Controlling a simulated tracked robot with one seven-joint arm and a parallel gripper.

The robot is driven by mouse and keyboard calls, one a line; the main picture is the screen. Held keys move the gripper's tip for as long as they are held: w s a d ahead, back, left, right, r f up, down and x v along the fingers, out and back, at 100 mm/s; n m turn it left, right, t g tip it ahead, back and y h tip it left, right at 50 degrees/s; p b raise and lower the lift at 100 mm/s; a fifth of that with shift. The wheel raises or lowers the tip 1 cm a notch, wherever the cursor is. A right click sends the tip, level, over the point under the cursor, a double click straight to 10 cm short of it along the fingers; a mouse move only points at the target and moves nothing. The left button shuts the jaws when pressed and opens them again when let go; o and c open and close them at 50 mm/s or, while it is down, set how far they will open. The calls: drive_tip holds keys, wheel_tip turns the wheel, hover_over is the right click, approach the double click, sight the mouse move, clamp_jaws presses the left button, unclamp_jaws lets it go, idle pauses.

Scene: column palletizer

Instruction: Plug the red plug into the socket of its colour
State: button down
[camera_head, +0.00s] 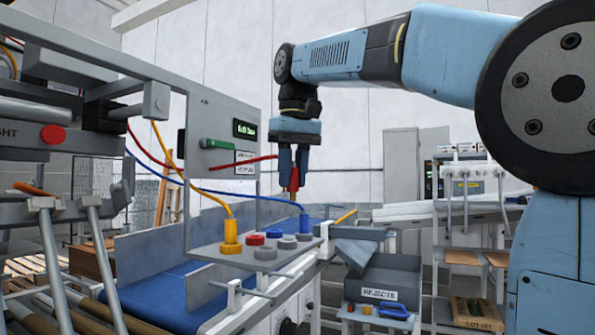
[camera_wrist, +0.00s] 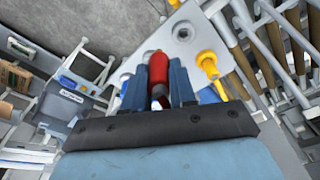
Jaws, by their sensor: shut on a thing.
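My gripper (camera_head: 293,180) is shut on the red plug (camera_head: 294,181), which hangs upright, tip down, above the socket plate (camera_head: 222,254). A gap shows between its tip and the plate. A red cable runs from the left panel toward my gripper. The red socket (camera_head: 256,239) is at the plate's left half, right of the yellow plug, and looks empty. In the wrist view the red plug (camera_wrist: 158,68) sits between both blue fingers, over the plate (camera_wrist: 188,51). The red socket is not visible there, perhaps hidden behind plug and fingers.
A yellow plug (camera_head: 230,229) stands in a yellow socket. A blue plug (camera_head: 304,222) stands at the plate's right. A blue socket (camera_head: 274,233) and grey sockets (camera_head: 265,253) lie between. Yellow and blue cables hang beside the upright panel (camera_head: 222,115). A rejects bin (camera_head: 380,280) stands right.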

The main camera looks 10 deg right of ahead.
drive_tip(key=w+a+f, duration=0.2)
drive_tip(key=w+a, duration=0.1)
drive_tip(key=w, duration=0.3)
drive_tip(key=w+a+f, duration=0.3)
drive_tip(key=w, duration=0.4)
drive_tip(key=shift+w+a, duration=0.25)
idle(1.4)
drive_tip(key=shift+f, duration=2.4)
idle(2.7)
